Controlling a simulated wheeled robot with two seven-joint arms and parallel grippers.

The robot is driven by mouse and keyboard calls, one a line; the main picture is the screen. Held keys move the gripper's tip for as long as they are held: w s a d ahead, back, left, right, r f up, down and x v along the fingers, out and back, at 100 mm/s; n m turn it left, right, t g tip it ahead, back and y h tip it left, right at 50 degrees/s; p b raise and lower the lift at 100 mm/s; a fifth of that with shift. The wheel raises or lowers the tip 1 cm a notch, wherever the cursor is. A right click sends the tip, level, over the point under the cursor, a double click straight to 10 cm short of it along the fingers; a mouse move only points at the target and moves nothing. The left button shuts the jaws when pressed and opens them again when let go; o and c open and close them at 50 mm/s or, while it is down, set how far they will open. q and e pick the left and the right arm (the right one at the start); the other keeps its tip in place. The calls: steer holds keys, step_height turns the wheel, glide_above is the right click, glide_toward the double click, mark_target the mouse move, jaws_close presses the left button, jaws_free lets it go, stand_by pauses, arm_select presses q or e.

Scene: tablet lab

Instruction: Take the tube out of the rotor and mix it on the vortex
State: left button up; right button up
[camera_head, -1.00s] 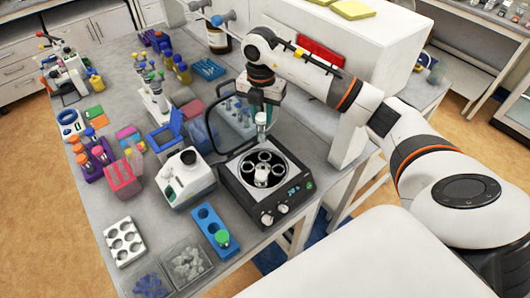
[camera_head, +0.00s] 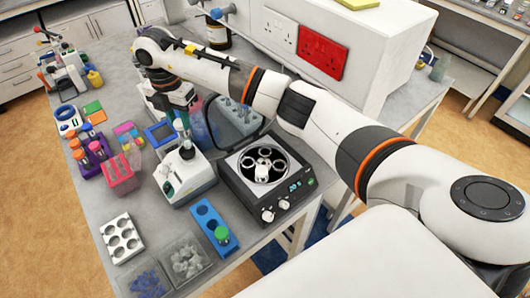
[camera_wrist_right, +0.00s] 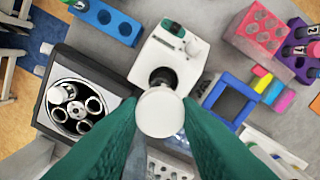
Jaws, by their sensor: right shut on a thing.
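My right gripper (camera_head: 180,112) is shut on the tube (camera_head: 181,126), which has a pale round cap (camera_wrist_right: 160,112) between the green fingers in the wrist view. The tube hangs roughly upright, its lower end at or just above the black cup (camera_head: 187,152) of the white vortex (camera_head: 186,177); I cannot tell if they touch. The vortex also shows in the wrist view (camera_wrist_right: 172,50). The open centrifuge (camera_head: 290,199) with its round rotor (camera_head: 263,167) stands to the right of the vortex. A white piece (camera_wrist_right: 57,95) sits at one rotor opening. My left gripper is out of view.
A blue rack (camera_head: 212,228) with a green-capped tube stands in front. A pink rack (camera_head: 120,177) and a purple rack (camera_head: 91,160) stand left of the vortex.

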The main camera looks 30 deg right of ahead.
steer(key=shift+w+a, duration=0.15)
steer(key=shift+a, duration=0.25)
steer(key=shift+f+b, duration=0.35)
steer(key=shift+f, duration=0.05)
steer(key=shift+f, duration=0.15)
stand_by(1.2)
steer(key=shift+f+b, duration=0.65)
steer(key=shift+f, duration=0.1)
steer(key=shift+f+b, duration=0.3)
steer(key=shift+f, duration=0.15)
stand_by(2.8)
